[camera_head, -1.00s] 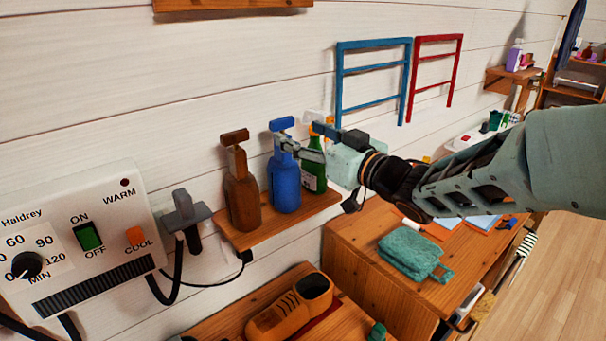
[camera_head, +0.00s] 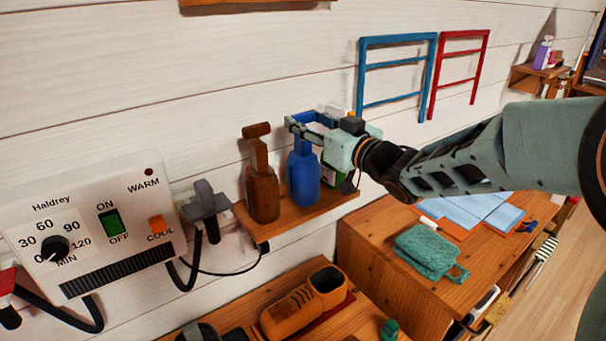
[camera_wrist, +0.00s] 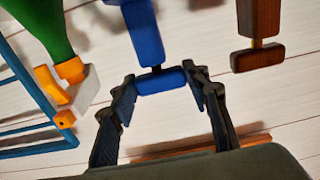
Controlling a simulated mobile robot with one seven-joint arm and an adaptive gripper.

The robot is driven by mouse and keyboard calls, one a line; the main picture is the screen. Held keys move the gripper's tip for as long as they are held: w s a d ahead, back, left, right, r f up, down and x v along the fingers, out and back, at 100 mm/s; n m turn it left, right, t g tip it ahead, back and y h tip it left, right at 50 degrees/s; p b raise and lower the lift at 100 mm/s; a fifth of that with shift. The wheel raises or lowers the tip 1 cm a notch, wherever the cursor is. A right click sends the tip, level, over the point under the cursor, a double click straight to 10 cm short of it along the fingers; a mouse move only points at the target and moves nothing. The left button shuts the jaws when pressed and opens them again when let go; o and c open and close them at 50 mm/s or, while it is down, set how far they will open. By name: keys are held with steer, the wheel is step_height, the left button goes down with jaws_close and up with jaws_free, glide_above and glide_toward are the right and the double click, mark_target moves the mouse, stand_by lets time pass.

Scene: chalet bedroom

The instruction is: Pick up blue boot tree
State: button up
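The blue boot tree (camera_head: 303,177) stands upright on a small wooden wall shelf, between a brown one and a green bottle. In the wrist view the blue boot tree (camera_wrist: 144,32) shows its body at the top and its crossbar handle near the middle. My gripper (camera_head: 303,123) is at the handle's height in the head view. In the wrist view my gripper (camera_wrist: 162,77) is open, one finger at each end of the crossbar. Whether the fingers touch it I cannot tell.
The brown boot tree (camera_head: 262,185) stands close at left. The green bottle (camera_head: 333,174), partly hidden by my gripper, stands at right. The wooden shelf (camera_head: 290,222) is narrow. Blue rack (camera_head: 396,65) and red rack (camera_head: 462,52) hang behind. A dryer box (camera_head: 90,230) is at left.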

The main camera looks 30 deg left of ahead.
jaws_close()
steer(key=shift+r, duration=0.1)
steer(key=shift+r, duration=0.1)
